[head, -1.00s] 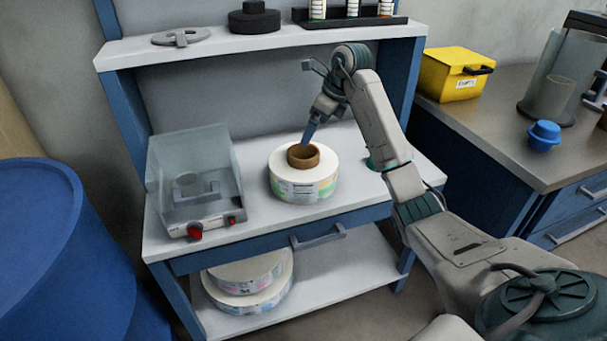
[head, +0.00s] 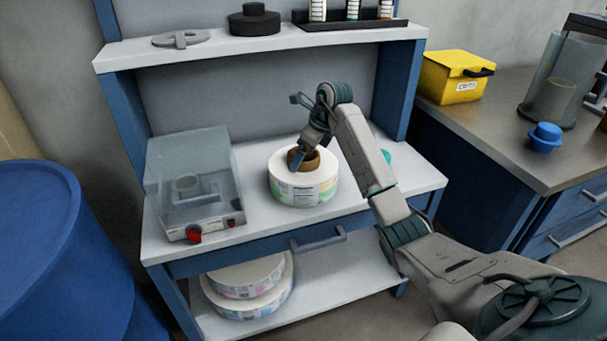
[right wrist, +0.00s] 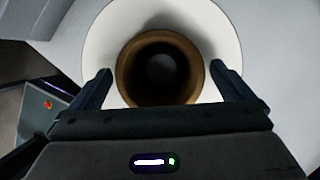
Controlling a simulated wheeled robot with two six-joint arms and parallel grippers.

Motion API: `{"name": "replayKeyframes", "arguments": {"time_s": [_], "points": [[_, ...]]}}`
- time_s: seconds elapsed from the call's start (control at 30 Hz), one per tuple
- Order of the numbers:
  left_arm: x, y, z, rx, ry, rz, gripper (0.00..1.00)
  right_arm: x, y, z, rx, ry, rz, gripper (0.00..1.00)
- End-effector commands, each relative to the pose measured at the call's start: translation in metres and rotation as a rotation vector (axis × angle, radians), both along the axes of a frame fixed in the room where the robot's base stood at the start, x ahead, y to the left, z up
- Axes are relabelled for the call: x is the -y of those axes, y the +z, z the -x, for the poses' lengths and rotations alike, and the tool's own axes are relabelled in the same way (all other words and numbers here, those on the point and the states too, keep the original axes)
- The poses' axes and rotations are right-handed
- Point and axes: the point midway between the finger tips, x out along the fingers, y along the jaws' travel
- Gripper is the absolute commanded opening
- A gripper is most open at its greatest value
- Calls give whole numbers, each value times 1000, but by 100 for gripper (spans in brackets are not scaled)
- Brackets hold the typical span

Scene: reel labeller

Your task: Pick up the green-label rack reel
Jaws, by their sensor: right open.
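A white reel with a brown core (head: 303,184) lies flat on the bench top, with green and pale patches on its side label. In the right wrist view the reel (right wrist: 105,40) shows from above, its brown core (right wrist: 124,68) standing up in the middle. My right gripper (head: 297,167) is at the core in the head view. In the wrist view my right gripper (right wrist: 160,75) is open, with one finger on each side of the core and nothing held. Whether the fingers touch the core I cannot tell. My left gripper is not in view.
A clear-covered machine (head: 190,180) with a red knob stands left of the reel. More reels (head: 248,290) lie stacked on the lower shelf. The upper shelf (head: 270,42) overhangs the back. A yellow box (head: 452,78) and blue cup (head: 544,137) stand on the right counter.

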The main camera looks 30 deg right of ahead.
Motion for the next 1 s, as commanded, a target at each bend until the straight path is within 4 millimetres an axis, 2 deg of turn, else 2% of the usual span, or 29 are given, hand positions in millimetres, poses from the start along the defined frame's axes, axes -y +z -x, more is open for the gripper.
{"name": "replayKeyframes", "arguments": {"time_s": [0.1,0.53,0.57,0.83,1.0], "points": [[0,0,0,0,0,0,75,0,0,0,0,0,1,98],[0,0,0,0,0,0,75,0,1,0,0,0,1,14],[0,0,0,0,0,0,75,0,4,-1,7,0,1,11],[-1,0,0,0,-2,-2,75,0,6,-1,6,1,0,11],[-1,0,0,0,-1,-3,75,0,25,-1,9,0,2,11]]}}
